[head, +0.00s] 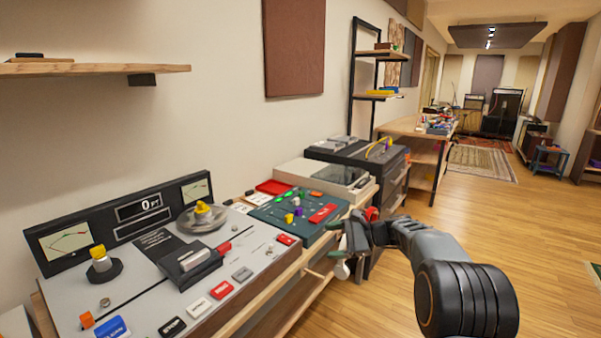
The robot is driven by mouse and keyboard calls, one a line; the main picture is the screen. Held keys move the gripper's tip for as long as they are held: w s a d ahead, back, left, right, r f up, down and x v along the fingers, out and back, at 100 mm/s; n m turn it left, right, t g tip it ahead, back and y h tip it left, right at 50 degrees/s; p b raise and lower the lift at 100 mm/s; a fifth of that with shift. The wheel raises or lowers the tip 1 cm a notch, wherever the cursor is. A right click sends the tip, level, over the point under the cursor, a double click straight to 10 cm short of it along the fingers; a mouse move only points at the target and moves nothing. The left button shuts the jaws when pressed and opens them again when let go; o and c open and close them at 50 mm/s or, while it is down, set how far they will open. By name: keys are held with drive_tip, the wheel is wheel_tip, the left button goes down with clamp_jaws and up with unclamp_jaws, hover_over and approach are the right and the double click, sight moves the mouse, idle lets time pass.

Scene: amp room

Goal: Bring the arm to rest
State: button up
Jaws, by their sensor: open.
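My gripper (343,247) is at the end of my arm, right of the middle of the head view. It hangs by the front edge of the bench, near the right corner of the green control panel (300,218). Its jaws are apart and I see nothing held between them. My arm reaches in from the lower right, bent at the wrist. Whether the fingers touch the panel or the bench edge I cannot tell.
A grey console (180,268) with meters, knobs and coloured buttons fills the lower left. A grey-white device (322,178) and a black unit (358,155) stand farther along. A wooden shelf (95,69) juts from the wall. Wooden floor (490,220) is open at right.

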drive_tip(key=s+r+n+g+h+p, duration=0.1)
drive_tip(key=s+r+n+h+p, duration=0.3)
drive_tip(key=s+r, duration=0.4)
drive_tip(key=s+d+r+n+h+p, duration=0.1)
drive_tip(key=s+d+n+h+p, duration=0.1)
drive_tip(key=s, duration=0.5)
drive_tip(key=s+d+r+n+t+h+p, duration=0.1)
drive_tip(key=s+d+r+n+h+p, duration=0.1)
drive_tip(key=s+n+h+p, duration=0.2)
drive_tip(key=s+d+r+n+h+p, duration=0.2)
drive_tip(key=s+p, duration=0.4)
drive_tip(key=s, duration=0.5)
drive_tip(key=shift+s+d+r+n+h, duration=0.15)
drive_tip(key=shift+d+n+h, duration=0.5)
drive_tip(key=shift+h, duration=0.25)
